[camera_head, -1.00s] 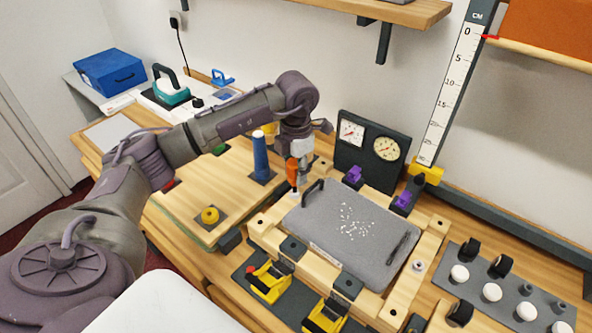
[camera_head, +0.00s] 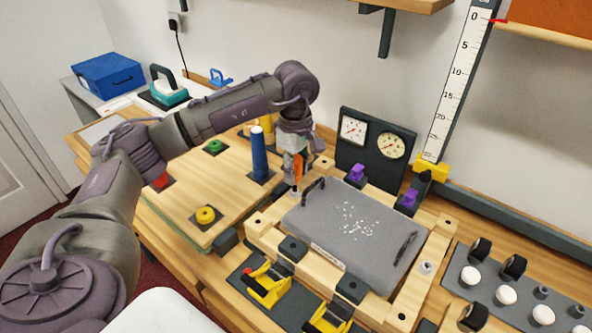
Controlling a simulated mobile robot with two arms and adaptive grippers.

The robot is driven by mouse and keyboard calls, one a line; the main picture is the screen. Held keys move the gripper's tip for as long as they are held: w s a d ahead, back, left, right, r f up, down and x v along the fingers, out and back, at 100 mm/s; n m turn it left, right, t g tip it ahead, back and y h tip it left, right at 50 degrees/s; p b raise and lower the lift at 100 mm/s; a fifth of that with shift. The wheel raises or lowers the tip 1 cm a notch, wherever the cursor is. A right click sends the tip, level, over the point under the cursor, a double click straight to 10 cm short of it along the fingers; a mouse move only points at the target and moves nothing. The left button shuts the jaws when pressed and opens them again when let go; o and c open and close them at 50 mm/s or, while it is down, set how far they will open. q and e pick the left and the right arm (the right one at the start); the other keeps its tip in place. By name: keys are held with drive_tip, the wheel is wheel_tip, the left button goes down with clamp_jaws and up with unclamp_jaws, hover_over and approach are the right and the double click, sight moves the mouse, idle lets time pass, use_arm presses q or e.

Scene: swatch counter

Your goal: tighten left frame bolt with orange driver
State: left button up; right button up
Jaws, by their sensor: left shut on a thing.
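The orange driver (camera_head: 298,169) is upright in my left gripper (camera_head: 296,155), which is shut on its handle. The driver's lower end is at the back left part of the wooden frame (camera_head: 265,238), beside the grey panel. Whether its tip touches a bolt there is too small to tell. A pale bolt head (camera_head: 426,267) shows on the frame's right side. The grey panel (camera_head: 330,238) with a dark handle at each end and white specks lies inside the frame. My right gripper is not in view.
A blue post (camera_head: 259,158) stands left of the driver. Dark gauges (camera_head: 373,142) and purple clamps (camera_head: 356,174) stand behind the frame. Yellow clamps (camera_head: 268,287) line the front. A rack of white knobs (camera_head: 507,296) is at right. The left wooden board has clear room.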

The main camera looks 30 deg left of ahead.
use_arm(q)
drive_tip(key=o, duration=0.8)
drive_tip(key=n, duration=0.5)
drive_tip(key=shift+w+n+p, duration=0.1)
drive_tip(key=shift+n+p, duration=0.2)
drive_tip(key=shift+p, duration=0.05)
drive_tip(key=n+p, duration=0.1)
drive_tip(key=n, duration=0.5)
drive_tip(key=shift+w+r+n, duration=0.1)
drive_tip(key=shift+n, duration=0.3)
drive_tip(key=n, duration=0.2)
drive_tip(key=shift+n, duration=0.3)
